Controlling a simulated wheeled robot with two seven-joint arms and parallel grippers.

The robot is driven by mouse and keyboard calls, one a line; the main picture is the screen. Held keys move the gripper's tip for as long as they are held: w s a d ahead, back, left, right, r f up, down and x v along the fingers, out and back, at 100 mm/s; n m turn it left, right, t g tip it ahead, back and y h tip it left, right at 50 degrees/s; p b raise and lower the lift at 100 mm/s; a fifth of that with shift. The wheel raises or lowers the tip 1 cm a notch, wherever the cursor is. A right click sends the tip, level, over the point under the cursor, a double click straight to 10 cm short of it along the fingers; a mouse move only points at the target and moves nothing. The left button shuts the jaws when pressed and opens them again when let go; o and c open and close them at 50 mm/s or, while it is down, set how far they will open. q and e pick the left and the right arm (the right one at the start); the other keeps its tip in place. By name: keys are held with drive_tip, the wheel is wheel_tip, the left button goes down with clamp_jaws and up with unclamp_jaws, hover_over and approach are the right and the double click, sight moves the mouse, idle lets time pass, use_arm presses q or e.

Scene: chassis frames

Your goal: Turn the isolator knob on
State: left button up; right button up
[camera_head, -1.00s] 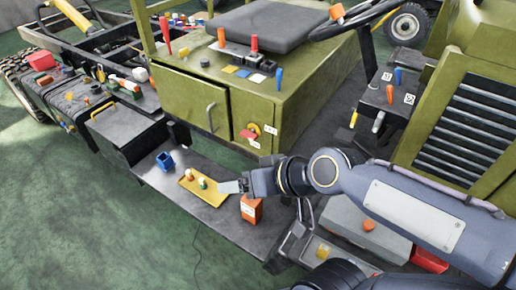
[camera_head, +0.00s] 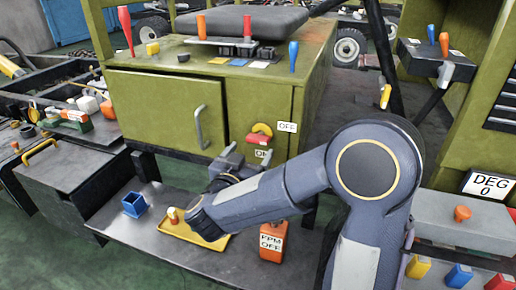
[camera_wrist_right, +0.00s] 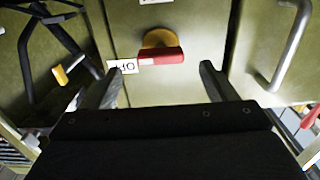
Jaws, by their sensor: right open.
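The isolator knob (camera_head: 260,137) has a red bar handle on a yellow base, on the front of the green cabinet. An OFF label (camera_head: 287,127) is to its right and an ON label (camera_head: 263,153) below it. In the right wrist view, the knob (camera_wrist_right: 161,57) appears ahead, between the finger directions, its red bar lying level beside the OFF label (camera_wrist_right: 121,66). My right gripper (camera_head: 229,156) is open and empty, in front of the cabinet, left of and below the knob. Its spread fingers (camera_wrist_right: 158,84) appear apart from the knob. My left gripper is not in view.
A grey cabinet handle (camera_head: 200,128) is left of the knob. Below are a yellow tray (camera_head: 213,242), a blue open box (camera_head: 135,204) and an orange RPM OFF box (camera_head: 272,243) on a dark shelf. A grey box with an orange button (camera_head: 462,213) stands right.

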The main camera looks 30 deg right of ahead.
sight(256, 142)
drive_tip(key=x, duration=0.6)
drive_tip(key=shift+w+d+b, duration=0.2)
drive_tip(key=shift+w+b, duration=0.05)
drive_tip(key=shift+b, duration=0.1)
drive_tip(key=c, duration=1)
